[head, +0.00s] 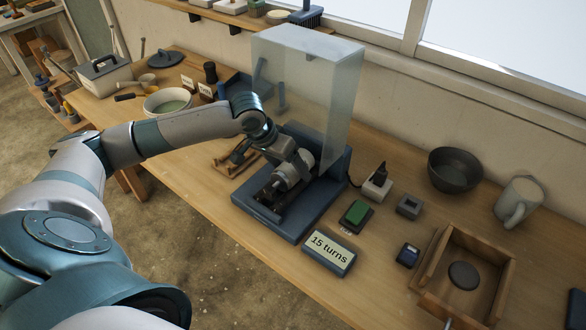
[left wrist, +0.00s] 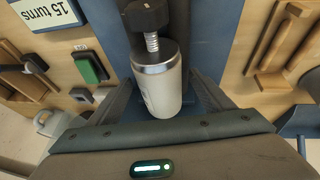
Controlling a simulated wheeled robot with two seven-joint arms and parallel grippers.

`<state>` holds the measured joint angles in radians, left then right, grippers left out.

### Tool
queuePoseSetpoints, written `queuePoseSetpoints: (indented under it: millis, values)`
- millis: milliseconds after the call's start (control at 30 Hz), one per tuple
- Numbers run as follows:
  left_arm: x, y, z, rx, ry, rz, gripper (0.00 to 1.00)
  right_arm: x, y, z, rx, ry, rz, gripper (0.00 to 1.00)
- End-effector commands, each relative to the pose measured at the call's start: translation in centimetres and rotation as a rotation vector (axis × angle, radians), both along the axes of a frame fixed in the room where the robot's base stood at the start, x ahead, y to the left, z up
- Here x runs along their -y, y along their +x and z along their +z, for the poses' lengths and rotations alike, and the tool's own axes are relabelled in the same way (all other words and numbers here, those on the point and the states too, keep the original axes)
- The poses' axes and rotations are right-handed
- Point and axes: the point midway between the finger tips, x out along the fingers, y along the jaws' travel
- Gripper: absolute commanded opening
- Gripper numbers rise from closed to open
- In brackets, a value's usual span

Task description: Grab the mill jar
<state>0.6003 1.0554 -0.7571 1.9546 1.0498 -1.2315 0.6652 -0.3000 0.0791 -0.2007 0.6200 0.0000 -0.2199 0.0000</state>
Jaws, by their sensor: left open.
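The mill jar (head: 287,178) is a pale grey cylinder with a metal end band, lying in the dark blue mill base (head: 268,222) under a clear raised guard (head: 315,90). My left gripper (head: 270,152) is at the jar, coming from the upper left in the head view, and hides part of it. In the left wrist view the jar (left wrist: 158,90) lies between the two spread fingers (left wrist: 158,100), with a threaded screw and dark knob (left wrist: 146,14) at its far end. The gripper is open; I cannot tell whether a finger touches the jar. My right gripper is out of view.
A "15 turns" sign (head: 329,253) and a green-topped block (head: 356,214) stand right of the mill. A wooden tray (head: 440,268), a dark bowl (head: 455,170) and a mug (head: 518,202) are farther right. A wooden stand (head: 230,163) lies just left of the mill.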

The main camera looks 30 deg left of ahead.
Motion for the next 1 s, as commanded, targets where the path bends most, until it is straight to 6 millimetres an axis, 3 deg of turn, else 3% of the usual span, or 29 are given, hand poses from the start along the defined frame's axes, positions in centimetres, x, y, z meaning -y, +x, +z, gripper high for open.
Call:
queuePoseSetpoints:
  millis: [167, 467, 1000]
  values:
    - [0.0, 0.0, 0.0, 0.000, 0.000, 0.000, 0.74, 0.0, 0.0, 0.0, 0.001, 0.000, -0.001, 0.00]
    - [0.0, 0.0, 0.0, 0.000, 0.000, 0.000, 0.02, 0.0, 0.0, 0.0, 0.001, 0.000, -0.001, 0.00]
    - [0.0, 0.2, 1.7, 0.007, 0.000, 0.000, 0.00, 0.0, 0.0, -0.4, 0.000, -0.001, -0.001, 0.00]
